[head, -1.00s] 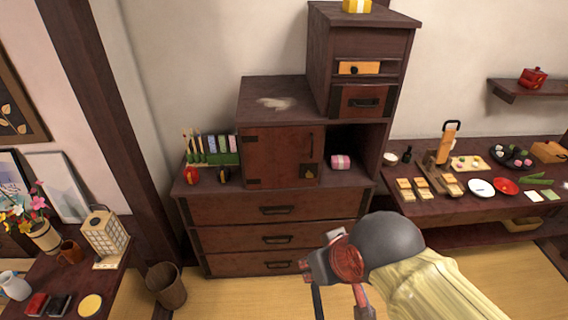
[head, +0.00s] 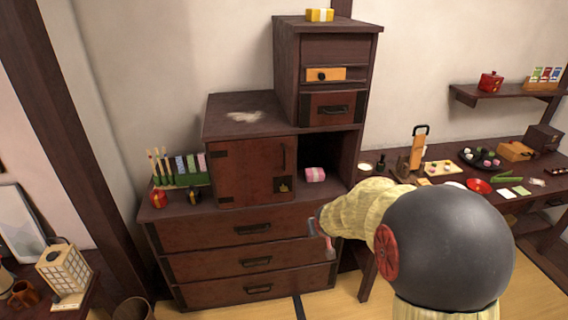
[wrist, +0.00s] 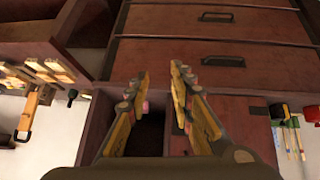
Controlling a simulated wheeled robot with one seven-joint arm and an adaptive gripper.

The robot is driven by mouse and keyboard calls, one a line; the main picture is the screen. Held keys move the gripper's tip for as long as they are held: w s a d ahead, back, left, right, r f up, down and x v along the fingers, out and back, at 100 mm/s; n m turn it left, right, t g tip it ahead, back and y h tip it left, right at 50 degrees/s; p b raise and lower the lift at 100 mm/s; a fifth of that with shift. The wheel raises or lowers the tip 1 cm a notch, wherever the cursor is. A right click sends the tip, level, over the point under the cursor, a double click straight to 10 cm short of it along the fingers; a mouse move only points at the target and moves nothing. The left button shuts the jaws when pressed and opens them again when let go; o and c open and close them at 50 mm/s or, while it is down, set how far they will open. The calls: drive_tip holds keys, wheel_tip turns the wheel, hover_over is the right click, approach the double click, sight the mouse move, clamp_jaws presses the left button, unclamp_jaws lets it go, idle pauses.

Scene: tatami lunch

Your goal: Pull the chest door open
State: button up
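The chest door (head: 240,172) is a reddish-brown panel on the left of the chest's upper part. It is closed, with a dark upright handle (head: 283,158) near its right edge. My gripper (head: 322,238) is in front of the drawers, below and to the right of the door. In the wrist view, which looks upside down, my gripper (wrist: 160,76) is open with nothing between its fingers. The door (wrist: 235,112) shows there at the lower right, partly hidden by a finger, and I cannot make out its handle.
Several wide drawers (head: 245,230) are shut below. A pencil rack (head: 180,172) stands left of the door. A low table (head: 455,160) with food stands to the right. A basket (head: 133,310) is at the lower left.

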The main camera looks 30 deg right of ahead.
drive_tip(key=w+d+f+t, duration=0.1)
drive_tip(key=w+d+t, duration=0.2)
drive_tip(key=w, duration=0.5)
drive_tip(key=n+t+y, duration=0.2)
drive_tip(key=t, duration=0.6)
approach(284, 168)
wheel_tip(284, 168, up, 4)
drive_tip(key=w, duration=0.5)
drive_tip(key=w+b, duration=0.1)
drive_tip(key=w, duration=0.1)
drive_tip(key=w+d+b, duration=0.1)
drive_tip(key=w, duration=0.2)
drive_tip(key=shift+r, duration=0.2)
drive_tip(key=shift+w+r+b, duration=0.1)
drive_tip(key=shift+w+b, duration=0.15)
drive_tip(key=shift+b, duration=0.05)
drive_tip(key=shift+c, duration=0.4)
clamp_jaws()
